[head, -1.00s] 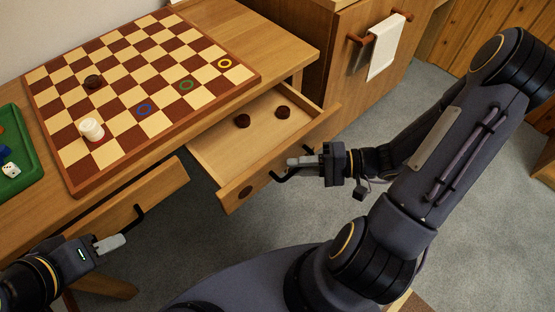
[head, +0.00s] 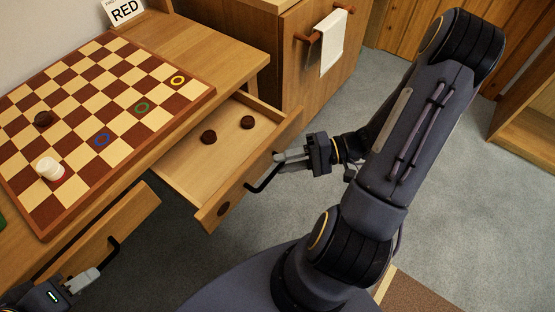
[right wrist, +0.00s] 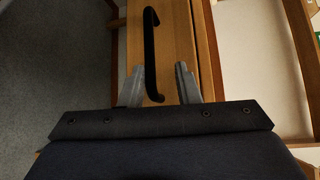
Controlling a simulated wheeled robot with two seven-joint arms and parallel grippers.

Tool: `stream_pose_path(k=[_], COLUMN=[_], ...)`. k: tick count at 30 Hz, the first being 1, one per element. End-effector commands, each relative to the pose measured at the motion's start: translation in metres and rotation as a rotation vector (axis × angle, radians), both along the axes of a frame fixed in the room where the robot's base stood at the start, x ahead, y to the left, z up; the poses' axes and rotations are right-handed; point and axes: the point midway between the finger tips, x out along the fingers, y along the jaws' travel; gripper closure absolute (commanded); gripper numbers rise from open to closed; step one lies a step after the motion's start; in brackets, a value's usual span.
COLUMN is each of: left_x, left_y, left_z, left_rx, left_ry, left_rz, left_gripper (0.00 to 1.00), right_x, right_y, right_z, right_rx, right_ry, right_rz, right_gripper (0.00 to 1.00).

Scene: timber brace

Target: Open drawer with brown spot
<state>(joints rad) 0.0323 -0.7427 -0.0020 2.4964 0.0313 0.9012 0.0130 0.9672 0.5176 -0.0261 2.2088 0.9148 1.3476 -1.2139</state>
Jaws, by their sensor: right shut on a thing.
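The drawer with the brown spot (head: 223,209) on its front is pulled out from under the table, showing its bare floor (head: 190,165). Two dark brown discs (head: 208,137) (head: 247,122) lie inside. My right gripper (head: 276,160) is at its black bar handle (head: 262,182); in the right wrist view the handle (right wrist: 150,50) runs between the two grey fingers (right wrist: 158,84), which are shut on it. My left gripper (head: 102,266) is by the black handle (head: 114,244) of the left drawer (head: 95,240); whether its jaws are open is too small to tell.
A checkerboard (head: 110,110) with a white stack (head: 49,168), a dark piece (head: 43,118) and coloured rings lies on the table. A cabinet (head: 300,85) with a towel (head: 329,42) stands behind the drawer. Grey floor (head: 440,190) is open at right.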

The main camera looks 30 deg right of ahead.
Motion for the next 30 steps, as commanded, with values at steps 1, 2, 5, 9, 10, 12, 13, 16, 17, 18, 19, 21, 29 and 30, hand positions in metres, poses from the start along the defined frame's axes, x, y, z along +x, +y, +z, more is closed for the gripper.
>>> stream_pose_path(k=[1, 2, 5, 9, 10, 12, 13, 16, 17, 18, 19, 21, 29, 30], left_x=[0.0, 0.0, 0.0, 0.0, 0.0, 0.0, 0.0, 0.0, 0.0, 0.0, 0.0, 0.0, 0.0, 0.0], left_y=[0.0, 0.0, 0.0, 0.0, 0.0, 0.0, 0.0, 0.0, 0.0, 0.0, 0.0, 0.0, 0.0, 0.0], left_z=[0.002, 0.003, 0.004, 0.006, 0.006, 0.007, 0.007, 0.008, 0.008, 0.009, 0.009, 0.01, 0.011, 0.011], left_rx=[0.0, 0.0, 0.0, 0.0, 0.0, 0.0, 0.0, 0.0, 0.0, 0.0, 0.0, 0.0, 0.0, 0.0], left_ry=[0.0, 0.0, 0.0, 0.0, 0.0, 0.0, 0.0, 0.0, 0.0, 0.0, 0.0, 0.0, 0.0, 0.0], left_rz=[0.0, 0.0, 0.0, 0.0, 0.0, 0.0, 0.0, 0.0, 0.0, 0.0, 0.0, 0.0, 0.0, 0.0], left_gripper=[0.64, 0.64, 0.64, 0.64, 0.64, 0.64, 0.64, 0.64, 0.64, 0.64, 0.64, 0.64, 0.64, 0.64], right_x=[0.0, 0.0, -0.003, -0.007, -0.008, -0.01, -0.011, -0.014, -0.015, -0.016, -0.017, -0.019, -0.024, -0.025], right_y=[-0.006, -0.008, -0.014, -0.023, -0.025, -0.029, -0.031, -0.037, -0.039, -0.041, -0.043, -0.048, -0.057, -0.057], right_z=[0.004, 0.004, 0.005, 0.007, 0.007, 0.008, 0.008, 0.009, 0.009, 0.009, 0.009, 0.01, 0.01, 0.01], right_rx=[0.0, 0.001, 0.0, 0.0, 0.0, 0.0, 0.0, 0.001, 0.001, 0.001, 0.0, -0.001, 0.0, 0.001], right_ry=[-0.007, -0.007, -0.008, -0.008, -0.008, -0.008, -0.008, -0.007, -0.007, -0.006, -0.006, -0.004, -0.002, -0.002], right_rz=[-0.009, -0.009, -0.01, -0.01, -0.011, -0.01, -0.009, -0.008, -0.008, -0.008, -0.008, -0.007, -0.005, -0.004], right_gripper=[0.8, 0.8, 0.8, 0.8, 0.8, 0.8, 0.8, 0.8, 0.8, 0.8, 0.8, 0.8, 0.8, 0.8])
